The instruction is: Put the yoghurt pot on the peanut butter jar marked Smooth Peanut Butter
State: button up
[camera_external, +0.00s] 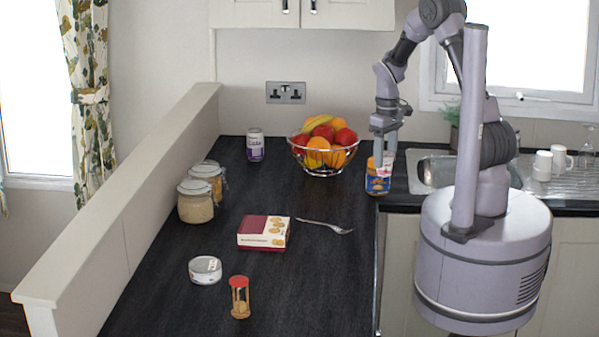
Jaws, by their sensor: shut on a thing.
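The peanut butter jar (377,185), with a blue and yellow label, stands on the dark worktop at its right edge, near the sink. The wording on its label is too small to read. My gripper (383,160) points down directly over the jar and is shut on the yoghurt pot (386,169), a small pale pot with some red. The fingers hide part of the pot. The pot is at the top of the jar in the picture; I cannot tell whether it touches the lid or hovers just above it.
A wire fruit bowl (324,160) stands close to the left of the jar. The sink (432,172) is at right.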

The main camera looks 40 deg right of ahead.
jog(key=d+r+m+p, duration=0.1)
jog(key=d+r+m, duration=0.1)
jog(key=d, duration=0.5)
jog(key=w+d, duration=0.1)
jog(key=w, duration=0.3)
jog(key=w+d+f+p, duration=0.1)
jog(key=w+d, duration=0.1)
jog(key=w, duration=0.3)
jog(key=w+d+f, duration=0.1)
jog(key=w+d, duration=0.1)
jog(key=w, duration=0.2)
jog(key=shift+w, duration=0.35)
jog(key=shift+w+d+f, duration=0.1)
jog(key=shift+w+f, duration=0.1)
jog(key=shift+w, duration=0.05)
notch_tip(320, 180, down, 3)
jog(key=shift+f, duration=0.1)
jog(key=shift+s+f, duration=0.1)
jog(key=shift+f, duration=0.05)
jog(key=o, duration=1.4)
jog(key=shift+o, duration=0.2)
